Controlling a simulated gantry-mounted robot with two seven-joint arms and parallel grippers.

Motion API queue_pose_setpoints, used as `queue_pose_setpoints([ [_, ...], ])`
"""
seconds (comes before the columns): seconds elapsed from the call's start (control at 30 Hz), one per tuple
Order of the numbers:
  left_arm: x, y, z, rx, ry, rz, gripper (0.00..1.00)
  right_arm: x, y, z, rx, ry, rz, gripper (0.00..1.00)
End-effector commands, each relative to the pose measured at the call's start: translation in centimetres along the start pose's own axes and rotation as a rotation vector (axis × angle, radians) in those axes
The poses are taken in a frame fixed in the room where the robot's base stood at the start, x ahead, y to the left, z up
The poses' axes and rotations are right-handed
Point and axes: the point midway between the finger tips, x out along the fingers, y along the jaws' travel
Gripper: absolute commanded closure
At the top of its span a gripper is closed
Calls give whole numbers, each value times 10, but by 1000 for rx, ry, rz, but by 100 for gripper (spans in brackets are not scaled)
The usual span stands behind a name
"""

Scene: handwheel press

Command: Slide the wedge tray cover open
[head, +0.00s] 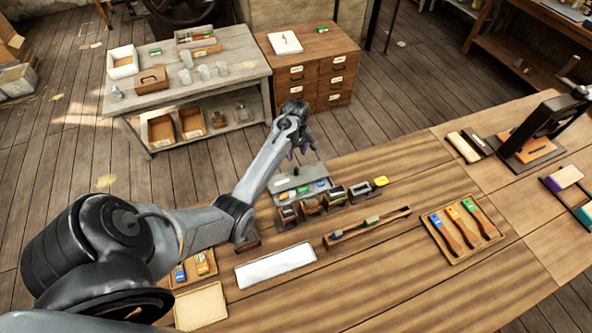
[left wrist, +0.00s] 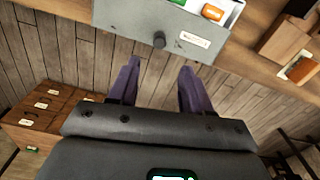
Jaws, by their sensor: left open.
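The wedge tray (head: 282,188) stands near the far edge of the bench in the head view. Its grey cover (head: 299,173) lies over the far part, and coloured wedges show along the uncovered near part. In the left wrist view the cover (left wrist: 125,22) has a dark round knob (left wrist: 158,40) and a white label; a green wedge and an orange wedge (left wrist: 212,12) show beyond it. My left gripper (head: 303,149) is open and empty, just past the tray's far side. Its purple fingers (left wrist: 160,68) point toward the knob, apart from it. My right gripper is out of view.
Small wooden holders (head: 311,205) stand close in front of the tray, with a yellow block (head: 381,181) to their right. A long wooden rack (head: 366,228) and a white sheet (head: 275,265) lie nearer. Open floor lies beyond the bench edge.

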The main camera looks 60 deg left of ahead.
Motion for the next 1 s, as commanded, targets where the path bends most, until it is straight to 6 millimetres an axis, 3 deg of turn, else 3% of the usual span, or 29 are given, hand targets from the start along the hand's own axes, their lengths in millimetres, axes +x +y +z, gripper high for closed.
queue_pose_setpoints([
  [0.6,87,0,0,-1,-1,-1,51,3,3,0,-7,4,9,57],
  [1.0,103,0,0,0,1,0,51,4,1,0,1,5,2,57],
])
